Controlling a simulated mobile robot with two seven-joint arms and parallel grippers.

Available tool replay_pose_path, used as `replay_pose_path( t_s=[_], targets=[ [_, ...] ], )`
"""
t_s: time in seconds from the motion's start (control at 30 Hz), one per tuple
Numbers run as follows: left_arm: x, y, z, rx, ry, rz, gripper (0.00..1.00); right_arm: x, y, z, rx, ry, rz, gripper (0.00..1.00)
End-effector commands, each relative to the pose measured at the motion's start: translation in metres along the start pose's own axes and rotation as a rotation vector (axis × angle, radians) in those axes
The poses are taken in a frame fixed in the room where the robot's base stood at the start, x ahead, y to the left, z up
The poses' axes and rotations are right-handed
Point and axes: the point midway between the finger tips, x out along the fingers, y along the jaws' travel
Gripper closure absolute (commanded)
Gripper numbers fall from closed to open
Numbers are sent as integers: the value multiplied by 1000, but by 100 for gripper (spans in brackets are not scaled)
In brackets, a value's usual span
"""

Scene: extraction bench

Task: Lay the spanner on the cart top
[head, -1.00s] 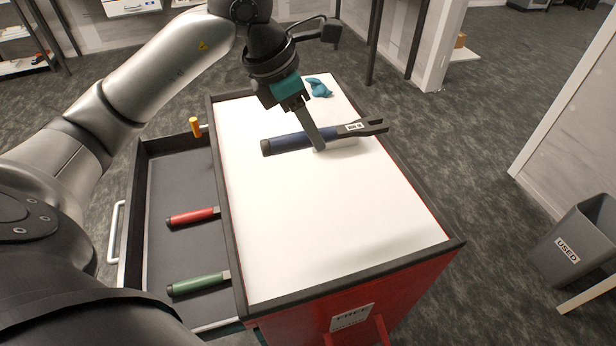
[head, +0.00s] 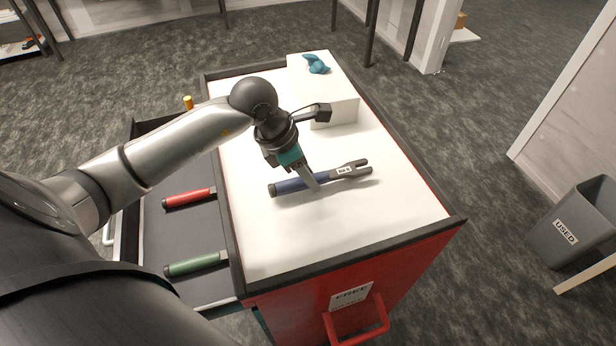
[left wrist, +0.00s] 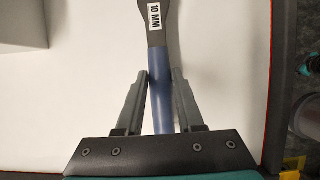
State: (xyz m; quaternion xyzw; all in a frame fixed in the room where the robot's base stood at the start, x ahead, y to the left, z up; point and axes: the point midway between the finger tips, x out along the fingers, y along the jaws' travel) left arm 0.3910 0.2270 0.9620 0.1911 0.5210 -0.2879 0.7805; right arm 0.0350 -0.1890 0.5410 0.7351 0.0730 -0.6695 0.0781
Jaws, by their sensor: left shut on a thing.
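The spanner (head: 288,187) has a blue handle, a dark open-ended head and a white label; in the left wrist view the label on the spanner (left wrist: 161,60) reads 10 MM. My left gripper (head: 313,184) is shut on its handle near the label. In the left wrist view the fingers of my left gripper (left wrist: 160,78) sit on either side of the handle. The spanner lies roughly level over the middle of the white cart top (head: 340,230), its shadow close below; I cannot tell if it touches. My right gripper is not in view.
A white box (head: 335,112) with a teal crumpled cloth (head: 316,63) on it stands at the cart's back. An open drawer at the left holds red-handled (head: 188,198) and green-handled (head: 194,265) tools. A dark rim (head: 350,260) edges the cart. A grey USED bin (head: 575,235) stands right.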

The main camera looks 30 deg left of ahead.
Motion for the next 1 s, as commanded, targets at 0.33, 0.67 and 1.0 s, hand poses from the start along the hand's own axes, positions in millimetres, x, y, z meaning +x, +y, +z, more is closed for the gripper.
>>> replay_pose_path(
  t_s=[0.33, 0.67, 1.0],
  targets=[
    [9, 0, -4, 2, -1, 2, 100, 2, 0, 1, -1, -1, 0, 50],
    [11, 0, -5, 1, 1, 0, 35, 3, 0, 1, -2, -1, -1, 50],
    [8, 0, -4, 1, 0, 0, 34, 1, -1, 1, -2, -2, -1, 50]
  ],
)
